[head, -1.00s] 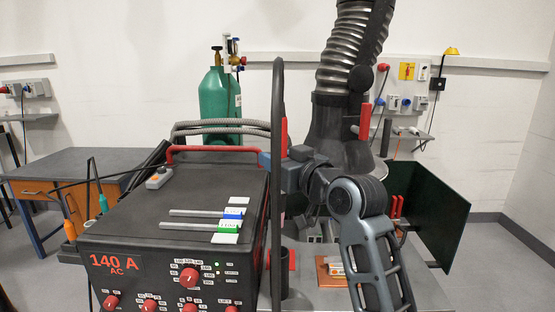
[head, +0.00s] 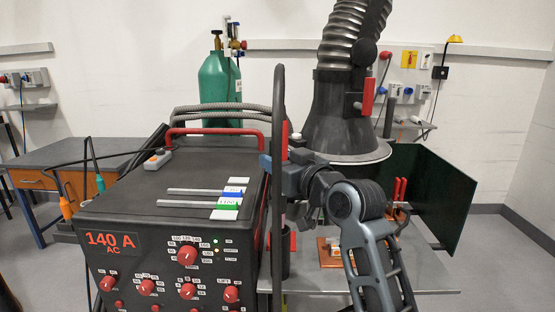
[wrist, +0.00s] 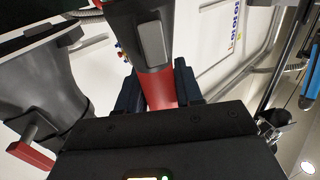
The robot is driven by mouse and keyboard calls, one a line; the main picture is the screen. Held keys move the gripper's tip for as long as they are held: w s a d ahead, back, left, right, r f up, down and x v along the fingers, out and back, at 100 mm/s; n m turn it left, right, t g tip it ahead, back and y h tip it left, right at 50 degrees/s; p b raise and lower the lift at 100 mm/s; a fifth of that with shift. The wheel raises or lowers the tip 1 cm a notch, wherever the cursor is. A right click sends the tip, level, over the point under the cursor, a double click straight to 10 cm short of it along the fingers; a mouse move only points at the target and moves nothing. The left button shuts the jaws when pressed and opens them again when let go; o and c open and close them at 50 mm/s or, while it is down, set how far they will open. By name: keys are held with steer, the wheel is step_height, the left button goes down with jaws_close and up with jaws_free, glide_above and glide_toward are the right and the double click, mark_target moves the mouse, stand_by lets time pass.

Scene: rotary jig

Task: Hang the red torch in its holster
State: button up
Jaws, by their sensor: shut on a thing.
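The red torch (head: 284,140) is upright in the head view, behind the right edge of the welding machine. In the wrist view its red and black body (wrist: 154,50), with a grey trigger plate, rises from between my fingers. My gripper (head: 273,163) is shut on it; the dark blue fingers (wrist: 160,88) show on both sides of the red grip. A black upright tube (head: 282,262) with a red piece beside it stands below, on the right of the machine; I cannot tell if it is the holster. The torch's lower end is hidden.
The welding machine (head: 150,205) fills the left front. A dark extraction hood (head: 340,125) with a red handle hangs close right of my gripper. A metal table (head: 425,272) with a dark green screen (head: 435,190) is at right.

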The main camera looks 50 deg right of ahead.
mark_target(284, 204)
steer(key=shift+f+b, duration=2.65)
steer(key=shift+f, duration=1.15)
steer(key=shift+f+b, duration=0.4)
steer(key=shift+f, duration=0.25)
steer(key=o, duration=1.1)
steer(key=shift+f, duration=0.1)
steer(key=shift+s, duration=0.1)
